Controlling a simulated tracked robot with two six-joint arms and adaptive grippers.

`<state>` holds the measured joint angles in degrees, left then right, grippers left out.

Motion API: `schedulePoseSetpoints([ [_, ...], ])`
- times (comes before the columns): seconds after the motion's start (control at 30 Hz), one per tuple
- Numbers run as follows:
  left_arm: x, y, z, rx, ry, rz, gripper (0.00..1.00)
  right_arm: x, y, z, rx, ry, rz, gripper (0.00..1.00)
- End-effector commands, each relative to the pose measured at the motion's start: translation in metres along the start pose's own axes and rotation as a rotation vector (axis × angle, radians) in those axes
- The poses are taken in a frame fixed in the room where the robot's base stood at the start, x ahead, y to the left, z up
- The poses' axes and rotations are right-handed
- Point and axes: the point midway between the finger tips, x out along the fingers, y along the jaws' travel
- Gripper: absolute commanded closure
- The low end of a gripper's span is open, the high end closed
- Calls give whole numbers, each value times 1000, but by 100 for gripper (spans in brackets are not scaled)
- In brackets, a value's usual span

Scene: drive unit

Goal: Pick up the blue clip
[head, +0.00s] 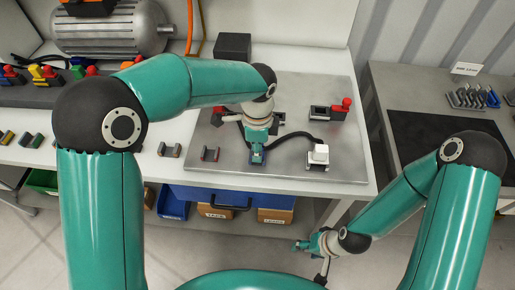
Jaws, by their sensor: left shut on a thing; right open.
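My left gripper (257,148) points down at the front part of the grey metal plate (340,172). It is shut on a small blue thing, which looks like the blue clip (257,158); the fingers hide most of it. I cannot tell whether the clip touches the plate. My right gripper (300,246) is open and empty, low in front of the bench and away from the clip.
A black cable (288,142) runs to a white block (318,157). A red-handled clamp (332,110) and a black box (233,46) stand behind. A side table (385,90) is at right.

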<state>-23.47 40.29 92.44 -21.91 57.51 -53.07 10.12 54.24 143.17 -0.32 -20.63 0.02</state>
Motion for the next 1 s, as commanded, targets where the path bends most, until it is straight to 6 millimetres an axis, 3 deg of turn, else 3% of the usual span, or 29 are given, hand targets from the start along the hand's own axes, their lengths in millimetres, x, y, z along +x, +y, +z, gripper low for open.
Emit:
schedulePoseSetpoints([
  [0.27,-27,-1,0,-2,3,-5,99,3,1,0,0,0,0,42],
  [0.47,-74,-1,0,-2,3,-7,99,5,2,0,0,0,0,42],
  [0.7,-142,-1,0,-2,3,-6,99,3,1,0,0,0,0,42],
  [1.0,-191,0,0,-1,1,-1,99,-3,-1,0,0,0,0,42],
])
